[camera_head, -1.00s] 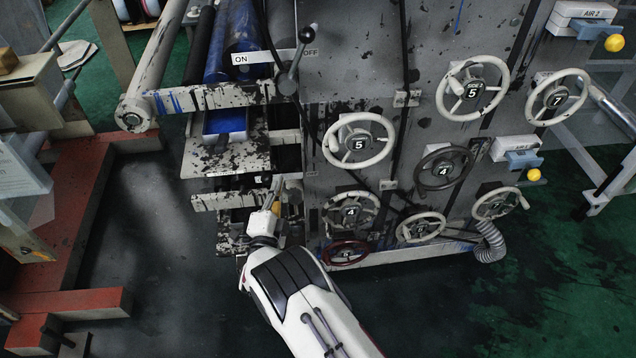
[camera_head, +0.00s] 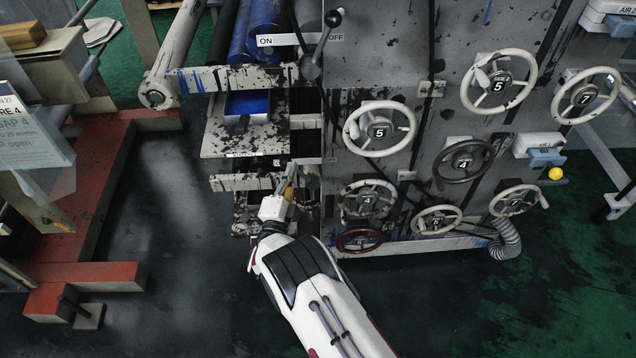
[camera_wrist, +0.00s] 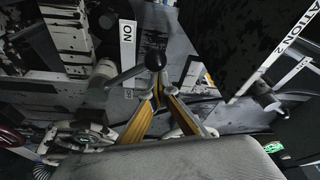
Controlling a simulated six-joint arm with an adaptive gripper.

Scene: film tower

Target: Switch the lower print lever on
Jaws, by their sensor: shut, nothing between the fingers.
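The lower print lever shows in the wrist view, with a black ball knob (camera_wrist: 155,60) on a grey rod running left to a round hub (camera_wrist: 106,72). An ON plate (camera_wrist: 127,42) is above the rod, and a smaller plate (camera_wrist: 129,93) is below it. My gripper (camera_wrist: 157,93) is shut and empty, its yellow fingers meeting just below the knob. I cannot tell whether they touch it. In the head view, my gripper (camera_head: 296,172) is at the lower label plate, and the lower lever is not clearly seen there.
The upper lever (camera_head: 333,18) stands above, beside its own ON/OFF plate. Several handwheels, including a white one (camera_head: 379,132), stick out from the panel to the right. A ledge (camera_head: 238,142) juts out above left. The floor to the left is clear up to a red frame (camera_head: 92,190).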

